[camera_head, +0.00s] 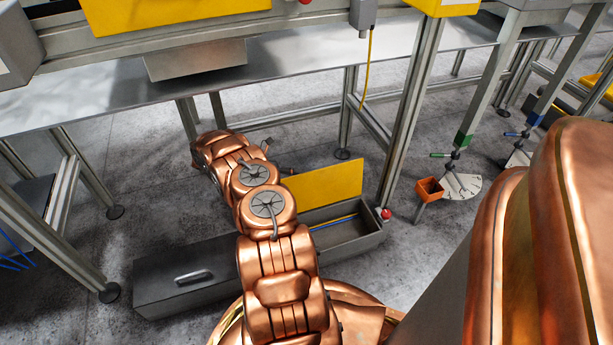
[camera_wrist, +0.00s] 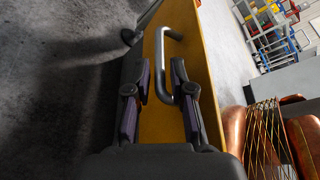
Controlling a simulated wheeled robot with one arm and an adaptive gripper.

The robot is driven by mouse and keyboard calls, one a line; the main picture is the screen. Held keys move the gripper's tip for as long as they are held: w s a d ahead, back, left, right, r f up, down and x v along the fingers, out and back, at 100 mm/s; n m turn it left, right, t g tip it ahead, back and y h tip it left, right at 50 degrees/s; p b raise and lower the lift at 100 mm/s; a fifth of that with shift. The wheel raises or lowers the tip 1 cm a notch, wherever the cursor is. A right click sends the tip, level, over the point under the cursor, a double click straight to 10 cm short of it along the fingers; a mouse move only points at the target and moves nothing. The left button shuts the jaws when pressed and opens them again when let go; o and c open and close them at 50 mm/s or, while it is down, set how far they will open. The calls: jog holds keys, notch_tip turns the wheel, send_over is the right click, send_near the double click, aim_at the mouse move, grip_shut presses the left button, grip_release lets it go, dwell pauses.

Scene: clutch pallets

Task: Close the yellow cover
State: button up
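The yellow cover (camera_head: 325,182) stands upright, raised, along the far side of the right part of a long grey floor trough (camera_head: 345,238). In the wrist view the yellow cover (camera_wrist: 205,85) fills the middle and carries a grey metal handle (camera_wrist: 159,62). My gripper (camera_wrist: 160,75) is open, with one finger to each side of the handle's long bar. The right finger is close to the handle; I cannot tell whether it touches. In the head view my arm hides most of the gripper and the cover's left end.
The trough's left part has a shut grey lid with a handle (camera_head: 194,275). Cables (camera_head: 335,222) lie in the open right part. A red button (camera_head: 386,214) is at its right end. A metal bench (camera_head: 300,65) and its legs stand over and behind it.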

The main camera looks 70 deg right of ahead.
aim_at(306, 174)
jog(key=shift+b+x, duration=0.45)
jog(key=shift+x, duration=1.3)
jog(key=shift+c, duration=0.2)
grip_shut()
